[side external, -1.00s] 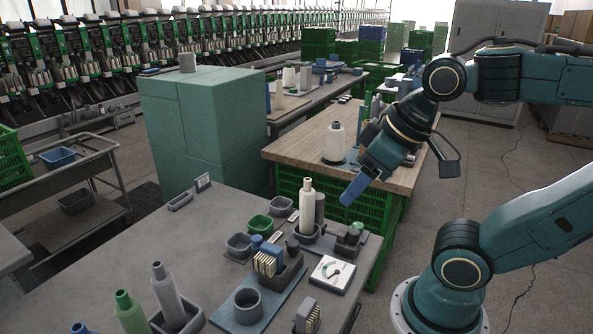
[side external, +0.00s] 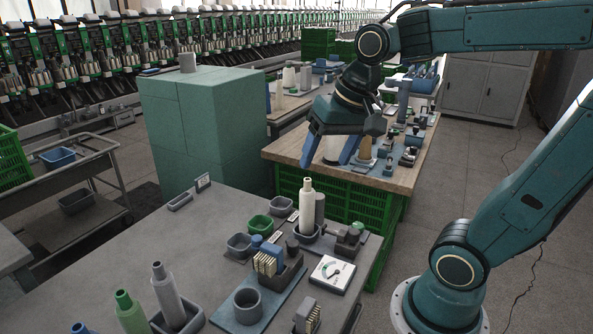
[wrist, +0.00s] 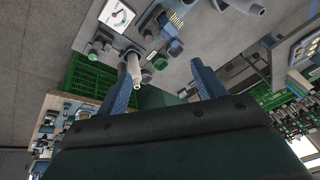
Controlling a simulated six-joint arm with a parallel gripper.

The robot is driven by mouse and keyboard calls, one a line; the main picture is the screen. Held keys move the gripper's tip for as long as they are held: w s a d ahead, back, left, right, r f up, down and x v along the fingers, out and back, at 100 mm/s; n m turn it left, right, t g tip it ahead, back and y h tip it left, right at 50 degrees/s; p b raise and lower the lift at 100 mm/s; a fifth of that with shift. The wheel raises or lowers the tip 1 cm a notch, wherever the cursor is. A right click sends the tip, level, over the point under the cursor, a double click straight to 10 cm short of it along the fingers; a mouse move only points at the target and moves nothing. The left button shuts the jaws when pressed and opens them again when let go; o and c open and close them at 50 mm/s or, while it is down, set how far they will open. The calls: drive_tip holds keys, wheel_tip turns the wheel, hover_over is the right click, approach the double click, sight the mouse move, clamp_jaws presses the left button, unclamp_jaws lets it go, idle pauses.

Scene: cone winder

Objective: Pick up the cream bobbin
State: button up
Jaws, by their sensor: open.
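The cream bobbin (side external: 307,208) stands upright in a dark grey holder (side external: 303,235) at the far right part of the grey table, beside a grey cylinder (side external: 320,208). In the wrist view the cream bobbin (wrist: 134,70) shows near the tip of the left finger, with its top toward me. My gripper (side external: 325,164) is open, its two blue fingers pointing down with nothing between them. It is above and behind the bobbin in the side view, apart from it. In the wrist view my gripper (wrist: 164,66) has its fingers spread wide.
Green (side external: 129,312) and grey (side external: 166,290) bobbins stand at the near left of the table. Small cups, a blue-grey mat (side external: 280,308) and a dial gauge (side external: 332,273) lie near the cream bobbin. A wooden bench (side external: 285,150) with cones and tools is behind. The table's left middle is clear.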

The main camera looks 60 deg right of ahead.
drive_tip(key=w+d+f+m+g, duration=0.2)
drive_tip(key=w+d+m, duration=0.6)
drive_tip(key=d, duration=0.1)
drive_tip(key=m+g+y, duration=0.1)
drive_tip(key=m+y, duration=0.1)
drive_tip(key=m, duration=0.6)
approach(309, 178)
drive_tip(key=shift+w+a+f, duration=0.1)
drive_tip(key=shift+a+f, duration=0.15)
drive_tip(key=shift+f, duration=1.25)
drive_tip(key=shift+w+a+f, duration=0.1)
drive_tip(key=shift+a+f, duration=0.15)
drive_tip(key=shift+f, duration=1.25)
drive_tip(key=shift+w+a+f, duration=0.15)
drive_tip(key=shift+a+f, duration=0.1)
drive_tip(key=shift+f, duration=1.2)
drive_tip(key=shift+f, duration=0.15)
drive_tip(key=shift+w+a+f, duration=0.1)
drive_tip(key=shift+a+f, duration=0.1)
drive_tip(key=shift+f, duration=1)
drive_tip(key=shift+w+a+f, duration=0.1)
drive_tip(key=shift+a+f, duration=0.15)
drive_tip(key=shift+f, duration=0.95)
drive_tip(key=shift+c, duration=0.4)
drive_tip(key=c, duration=1)
drive_tip(key=shift+r, duration=0.1)
